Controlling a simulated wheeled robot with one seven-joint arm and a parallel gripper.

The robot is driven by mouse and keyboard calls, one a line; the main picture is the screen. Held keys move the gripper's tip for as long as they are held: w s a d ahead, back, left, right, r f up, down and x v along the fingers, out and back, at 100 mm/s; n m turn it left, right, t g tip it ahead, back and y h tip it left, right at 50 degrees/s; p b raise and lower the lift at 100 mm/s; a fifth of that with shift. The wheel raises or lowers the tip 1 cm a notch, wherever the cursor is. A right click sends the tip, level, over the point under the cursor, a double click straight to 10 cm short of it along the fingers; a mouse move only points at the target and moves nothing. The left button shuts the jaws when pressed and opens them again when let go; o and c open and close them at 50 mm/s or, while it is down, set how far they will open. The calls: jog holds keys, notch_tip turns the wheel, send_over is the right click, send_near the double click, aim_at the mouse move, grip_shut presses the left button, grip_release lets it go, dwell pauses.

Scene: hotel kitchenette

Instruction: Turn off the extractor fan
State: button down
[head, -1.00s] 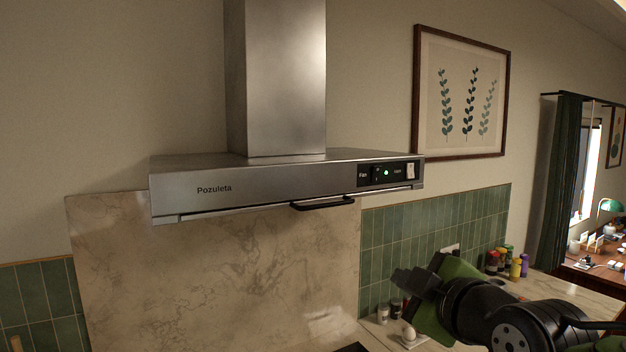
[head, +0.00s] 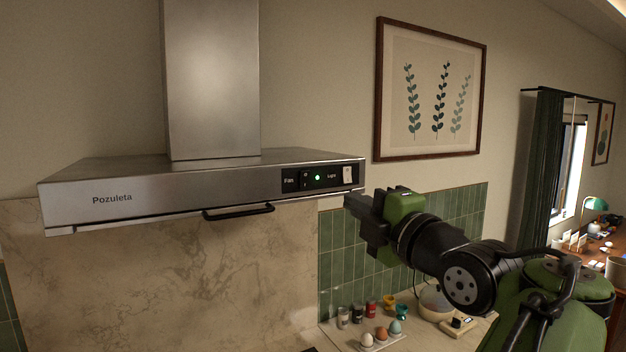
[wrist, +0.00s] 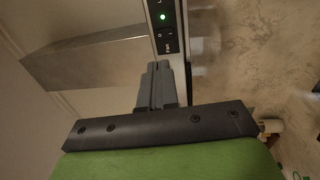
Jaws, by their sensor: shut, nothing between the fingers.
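The extractor hood (head: 210,188) hangs on the wall at the left of the head view. On the right of its front is a black control panel (head: 333,180), with a small dark fan switch (head: 306,180), a lit green light (head: 317,177) and a pale light switch (head: 348,174). My gripper (head: 352,204) is shut and empty, just below and right of the panel's right end. In the wrist view the shut fingers (wrist: 157,75) point at the panel strip, by the fan switch (wrist: 167,38), with the green light (wrist: 163,17) beyond. I cannot tell whether they touch it.
A dark handle bar (head: 240,211) juts from the hood's lower front edge. A framed plant print (head: 431,90) hangs on the wall to the right. Below my arm, the counter holds eggs (head: 381,334), small jars (head: 357,312) and a kettle-like pot (head: 436,300).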

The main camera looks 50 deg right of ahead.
aim_at(307, 175)
jog(key=p+x, duration=0.3)
jog(key=x, duration=0.3)
jog(key=p+x, duration=0.3)
jog(key=x, duration=0.4)
jog(key=shift+r, duration=0.25)
jog(key=shift+w+d+f, duration=0.1)
jog(key=shift+w, duration=0.3)
jog(key=shift+s+f, duration=0.1)
jog(key=shift+b, duration=0.3)
